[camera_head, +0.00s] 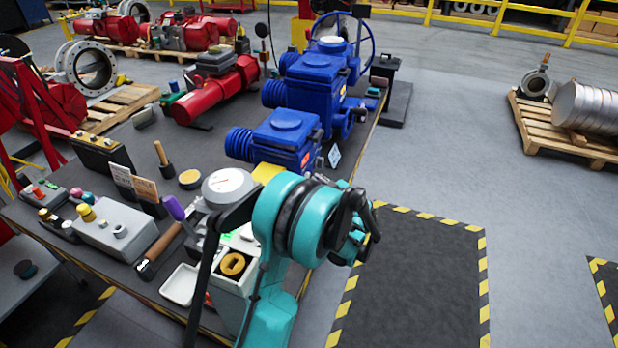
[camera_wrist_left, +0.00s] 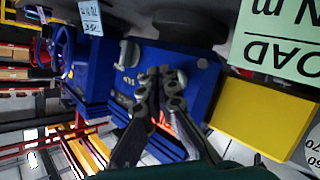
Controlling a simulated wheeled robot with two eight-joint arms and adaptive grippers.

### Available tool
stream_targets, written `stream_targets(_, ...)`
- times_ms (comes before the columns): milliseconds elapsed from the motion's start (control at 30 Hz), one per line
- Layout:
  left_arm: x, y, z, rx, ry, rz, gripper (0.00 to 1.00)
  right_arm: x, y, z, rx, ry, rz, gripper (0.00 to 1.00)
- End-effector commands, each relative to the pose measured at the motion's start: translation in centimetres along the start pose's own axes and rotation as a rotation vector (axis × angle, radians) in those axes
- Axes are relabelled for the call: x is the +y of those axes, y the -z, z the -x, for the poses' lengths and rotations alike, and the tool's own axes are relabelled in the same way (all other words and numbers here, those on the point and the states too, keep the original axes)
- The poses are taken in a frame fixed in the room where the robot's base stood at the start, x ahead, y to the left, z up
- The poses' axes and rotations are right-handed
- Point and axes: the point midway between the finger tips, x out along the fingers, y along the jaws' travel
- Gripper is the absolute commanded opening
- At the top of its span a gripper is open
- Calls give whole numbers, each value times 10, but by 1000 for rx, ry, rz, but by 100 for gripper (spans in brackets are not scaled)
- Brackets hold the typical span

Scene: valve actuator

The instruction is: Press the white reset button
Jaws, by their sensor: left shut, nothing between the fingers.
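My left gripper (camera_head: 352,212) is at the end of the teal arm, above the table's right edge and in front of the blue valve actuator (camera_head: 288,135). In the left wrist view its dark fingers (camera_wrist_left: 160,88) are together and empty, in front of the blue actuator body (camera_wrist_left: 185,75). A red-orange patch shows behind the fingers. I cannot tell any button for certain as the white reset button. My right gripper is out of view.
A round dial gauge (camera_head: 228,186), a yellow block (camera_wrist_left: 262,108) and a green load label (camera_wrist_left: 278,40) are near the gripper.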

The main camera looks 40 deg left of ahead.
Motion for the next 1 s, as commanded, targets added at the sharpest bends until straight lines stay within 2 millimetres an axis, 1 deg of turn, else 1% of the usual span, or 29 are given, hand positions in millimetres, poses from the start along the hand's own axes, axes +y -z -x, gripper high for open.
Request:
stream_targets(133,-3,2,-3,0,1,0,0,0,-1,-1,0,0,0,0)
stream_targets(1000,-6,6,-8,0,0,0,0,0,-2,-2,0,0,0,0)
